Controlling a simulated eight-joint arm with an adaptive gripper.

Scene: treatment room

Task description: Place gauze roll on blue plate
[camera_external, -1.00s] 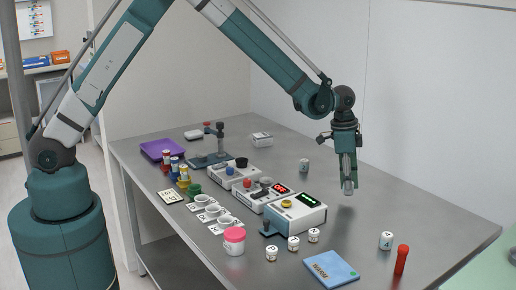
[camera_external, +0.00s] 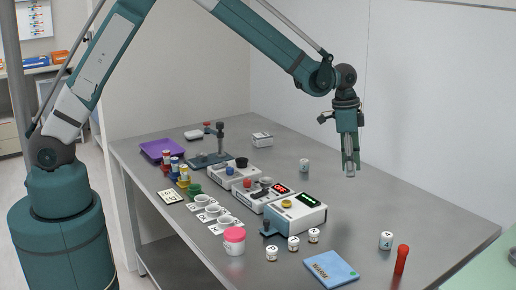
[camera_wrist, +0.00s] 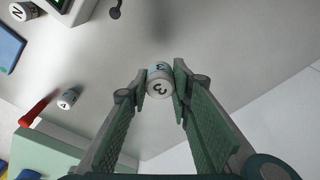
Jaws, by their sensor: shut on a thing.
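My gripper (camera_external: 350,170) hangs above the table's right rear part, pointing down, clear of the surface. In the wrist view my gripper (camera_wrist: 160,85) is shut on a small white cylinder (camera_wrist: 158,88) marked "3", the likely gauze roll, between its fingertips. In the external view the held thing is small and mostly hidden by the fingers. A flat blue plate-like thing (camera_external: 331,269) with dark lettering lies at the table's front, below and left of my gripper. Part of it shows at the wrist view's left edge (camera_wrist: 8,46). Its surface looks bare.
Several white labelled cylinders stand near the blue thing, one at its right (camera_external: 386,240). White devices (camera_external: 296,213), a pink-lidded jar (camera_external: 234,240) and cups fill the left.

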